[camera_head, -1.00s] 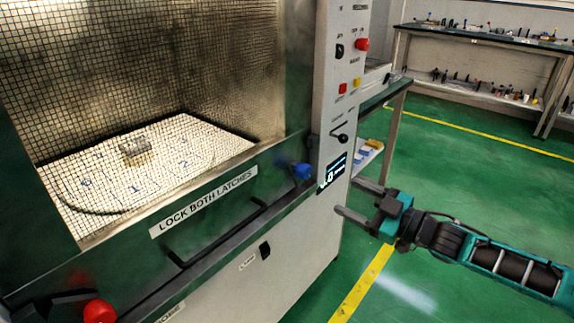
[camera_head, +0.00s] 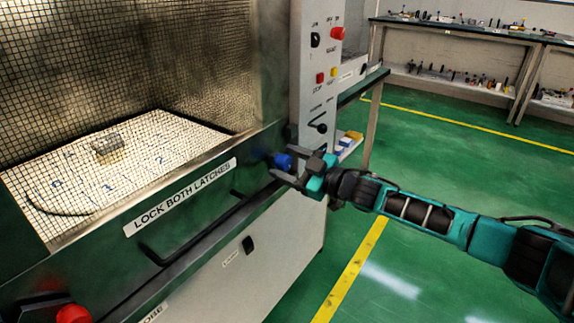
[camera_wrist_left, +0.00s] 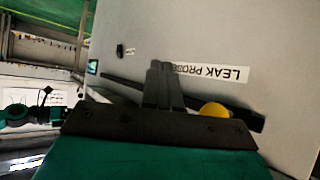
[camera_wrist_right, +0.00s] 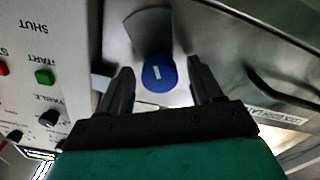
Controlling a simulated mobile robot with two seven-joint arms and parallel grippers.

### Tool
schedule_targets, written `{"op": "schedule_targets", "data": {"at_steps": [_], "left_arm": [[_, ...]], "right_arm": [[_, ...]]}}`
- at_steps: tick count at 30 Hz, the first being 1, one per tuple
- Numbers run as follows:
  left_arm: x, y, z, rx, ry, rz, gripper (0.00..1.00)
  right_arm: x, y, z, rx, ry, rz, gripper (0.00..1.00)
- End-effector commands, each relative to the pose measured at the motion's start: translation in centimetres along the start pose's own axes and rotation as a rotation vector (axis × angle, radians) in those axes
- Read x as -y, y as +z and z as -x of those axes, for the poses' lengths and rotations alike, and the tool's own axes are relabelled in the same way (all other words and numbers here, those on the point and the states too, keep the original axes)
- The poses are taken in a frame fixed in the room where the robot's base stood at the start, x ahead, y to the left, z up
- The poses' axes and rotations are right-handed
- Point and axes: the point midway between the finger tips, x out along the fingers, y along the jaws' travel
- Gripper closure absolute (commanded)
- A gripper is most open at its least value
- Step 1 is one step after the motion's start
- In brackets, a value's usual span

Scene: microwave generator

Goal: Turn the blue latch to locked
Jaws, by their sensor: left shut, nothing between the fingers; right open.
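The blue latch (camera_head: 283,161) is a round knob at the right end of the microwave door's front rail. It also shows in the right wrist view (camera_wrist_right: 158,73), with a short white bar mark on its face. My right gripper (camera_head: 285,168) is open at the latch; in the right wrist view its fingers (camera_wrist_right: 163,85) stand to either side of the knob, with gaps between.
A red knob (camera_head: 73,314) sits at the door's lower left. A black door handle (camera_head: 160,256) lies below the "LOCK BOTH LATCHES" label (camera_head: 180,198). A control panel (camera_head: 318,75) with buttons rises beside the latch. Green floor is free at the right.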

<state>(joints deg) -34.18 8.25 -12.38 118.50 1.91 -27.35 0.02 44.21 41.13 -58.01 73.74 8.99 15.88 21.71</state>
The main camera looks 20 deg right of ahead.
Motion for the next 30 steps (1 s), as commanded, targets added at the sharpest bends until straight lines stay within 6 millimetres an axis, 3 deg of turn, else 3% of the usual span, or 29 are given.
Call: {"op": "schedule_targets", "data": {"at_steps": [11,27,30], "left_arm": [[0.14,-0.09,-0.12,-0.004,-0.002,-0.003,1.0],[0.37,-0.17,-0.14,-0.005,-0.002,-0.014,1.0],[0.37,-0.17,-0.14,-0.005,-0.002,-0.014,1.0]], "right_arm": [[0.03,-0.02,-0.55,0.0,-0.001,0.0,0.35],[0.08,0.0,-0.51,0.0,-0.001,0.0,0.87],[0.09,0.01,-0.51,0.0,-0.002,0.001,0.88]]}}
